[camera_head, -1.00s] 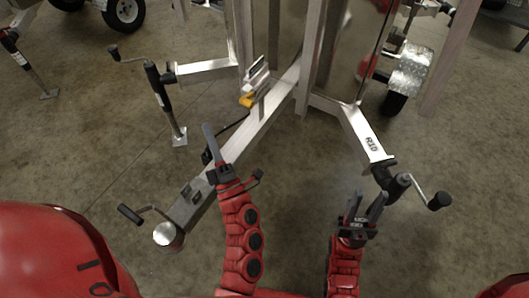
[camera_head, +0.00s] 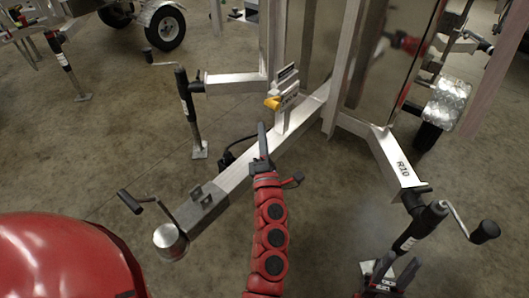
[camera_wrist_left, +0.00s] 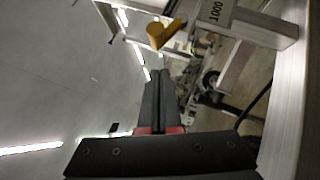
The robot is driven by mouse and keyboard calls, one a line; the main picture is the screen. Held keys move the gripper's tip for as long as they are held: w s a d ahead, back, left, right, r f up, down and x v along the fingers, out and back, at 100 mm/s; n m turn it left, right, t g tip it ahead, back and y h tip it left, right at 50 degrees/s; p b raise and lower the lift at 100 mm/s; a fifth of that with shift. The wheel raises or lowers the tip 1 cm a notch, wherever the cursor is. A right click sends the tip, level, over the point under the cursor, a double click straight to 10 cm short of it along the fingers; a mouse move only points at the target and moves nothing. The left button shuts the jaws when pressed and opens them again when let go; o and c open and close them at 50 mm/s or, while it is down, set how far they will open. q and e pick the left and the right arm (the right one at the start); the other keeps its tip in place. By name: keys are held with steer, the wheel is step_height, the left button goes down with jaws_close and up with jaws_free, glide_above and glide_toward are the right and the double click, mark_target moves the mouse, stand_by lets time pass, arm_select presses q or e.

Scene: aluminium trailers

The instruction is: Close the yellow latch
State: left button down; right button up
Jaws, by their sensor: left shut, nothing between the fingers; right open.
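The yellow latch (camera_head: 272,103) sits on a small metal bracket (camera_head: 287,88) that stands up from the trailer's central beam. It also shows near the top of the left wrist view (camera_wrist_left: 165,34), beside a plate with a printed number. My left gripper (camera_head: 262,130) is shut and empty, pointing up at the latch from just below it, with a small gap that shows in the wrist view. My right gripper (camera_head: 388,272) is open at the lower right, far from the latch, and partly cut off by the frame.
The trailer beam (camera_head: 250,165) runs down to a coupler (camera_head: 170,238) with a crank handle (camera_head: 130,202). A jack (camera_head: 187,105) stands at left. Another jack with a crank (camera_head: 425,225) is near my right gripper. A dark cable (camera_head: 228,155) hangs beside the beam.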

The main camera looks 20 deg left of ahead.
arm_select(q)
steer(key=shift+w+d+r, duration=0.2)
steer(key=shift+w+r, duration=0.15)
steer(key=shift+w, duration=0.25)
steer(key=shift+w+d+r, duration=0.25)
steer(key=shift+w+r, duration=0.05)
steer(key=shift+w, duration=0.25)
steer(key=shift+w+d+r, duration=0.2)
steer(key=shift+w+r, duration=0.15)
steer(key=shift+w, duration=0.25)
